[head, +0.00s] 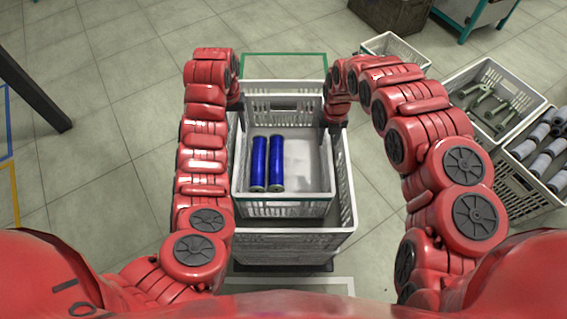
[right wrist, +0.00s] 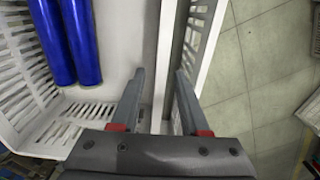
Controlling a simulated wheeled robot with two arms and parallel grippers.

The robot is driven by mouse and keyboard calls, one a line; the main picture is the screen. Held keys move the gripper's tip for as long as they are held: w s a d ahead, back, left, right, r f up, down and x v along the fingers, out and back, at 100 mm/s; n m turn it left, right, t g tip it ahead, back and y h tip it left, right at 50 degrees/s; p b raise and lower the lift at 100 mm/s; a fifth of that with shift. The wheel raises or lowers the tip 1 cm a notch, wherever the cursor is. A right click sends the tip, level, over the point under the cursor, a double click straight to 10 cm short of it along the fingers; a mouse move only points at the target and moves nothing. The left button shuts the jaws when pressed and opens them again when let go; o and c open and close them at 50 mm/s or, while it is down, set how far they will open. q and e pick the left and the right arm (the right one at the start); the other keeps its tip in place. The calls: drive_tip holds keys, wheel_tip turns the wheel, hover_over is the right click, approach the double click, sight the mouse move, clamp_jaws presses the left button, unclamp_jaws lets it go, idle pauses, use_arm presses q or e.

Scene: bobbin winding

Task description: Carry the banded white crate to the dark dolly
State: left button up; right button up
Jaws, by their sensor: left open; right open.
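A white crate (head: 285,207) with two blue bobbins (head: 268,163) in its left half stands within or on a larger pale crate (head: 290,244).
At the right are a crate with green-grey parts (head: 501,80) and a crate of pale bobbins (head: 532,205). A small white crate (head: 397,48) and a dark box (head: 392,14) stand behind. A dark post (head: 35,92) leans at the left.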

wheel_tip(320, 180, up, 6)
drive_tip(key=shift+s+d+r, duration=0.1)
drive_tip(key=shift+r, duration=0.1)
idle(0.5)
